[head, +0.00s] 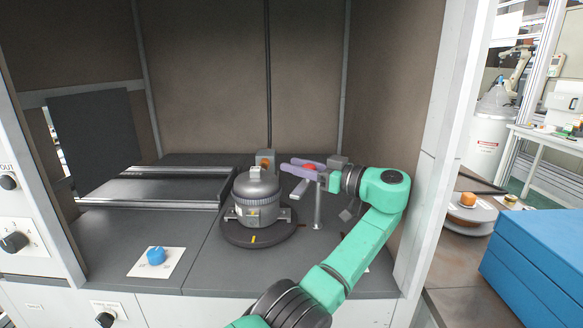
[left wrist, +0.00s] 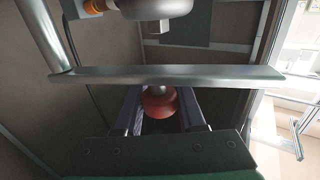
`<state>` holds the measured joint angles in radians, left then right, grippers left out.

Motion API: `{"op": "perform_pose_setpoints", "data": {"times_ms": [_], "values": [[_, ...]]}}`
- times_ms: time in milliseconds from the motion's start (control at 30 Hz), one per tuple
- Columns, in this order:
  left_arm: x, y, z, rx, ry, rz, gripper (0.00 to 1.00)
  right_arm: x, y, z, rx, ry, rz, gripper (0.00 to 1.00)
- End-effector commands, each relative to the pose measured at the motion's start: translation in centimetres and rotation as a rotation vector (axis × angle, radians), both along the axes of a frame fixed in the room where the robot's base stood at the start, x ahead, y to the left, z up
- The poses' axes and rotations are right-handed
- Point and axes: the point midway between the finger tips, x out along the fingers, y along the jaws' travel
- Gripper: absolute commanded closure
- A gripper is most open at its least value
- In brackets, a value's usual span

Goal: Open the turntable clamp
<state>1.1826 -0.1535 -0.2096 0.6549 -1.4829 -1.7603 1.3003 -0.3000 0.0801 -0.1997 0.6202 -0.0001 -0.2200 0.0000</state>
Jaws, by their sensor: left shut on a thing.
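The compressor (head: 257,192), a grey domed canister, stands upright on the round dark turntable (head: 233,238). To its right is the clamp, with a thin metal post (head: 318,208) and a red ball knob (head: 309,167). My left gripper (head: 290,165) reaches in from the right of the compressor, its purple fingers around the knob. In the left wrist view the red knob (left wrist: 160,103) sits between the two fingers, with a metal bar (left wrist: 180,74) crossing in front of it. The gripper is shut on the knob. The clamp's far end is partly hidden. My right gripper is out of view.
A grey slide rail unit (head: 160,187) lies left of the turntable. A blue knob (head: 156,256) on a white plate sits at front left. The booth's right wall is close to my left arm. A blue box (head: 535,255) stands outside at right.

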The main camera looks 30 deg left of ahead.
Motion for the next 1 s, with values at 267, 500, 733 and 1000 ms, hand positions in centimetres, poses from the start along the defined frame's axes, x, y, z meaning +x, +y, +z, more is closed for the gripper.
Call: {"op": "perform_pose_setpoints", "data": {"times_ms": [267,500,733,1000], "values": [[0.03,-0.04,-0.05,-0.003,0.000,0.003,1.00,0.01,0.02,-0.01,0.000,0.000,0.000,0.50],[0.04,-0.03,-0.04,-0.002,0.000,0.002,0.31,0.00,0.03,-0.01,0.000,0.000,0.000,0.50],[0.04,-0.03,-0.04,-0.002,0.000,0.002,0.31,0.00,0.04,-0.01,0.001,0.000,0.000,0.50],[0.06,-0.04,0.78,-0.001,-0.003,0.002,0.31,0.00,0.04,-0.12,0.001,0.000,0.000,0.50]]}}
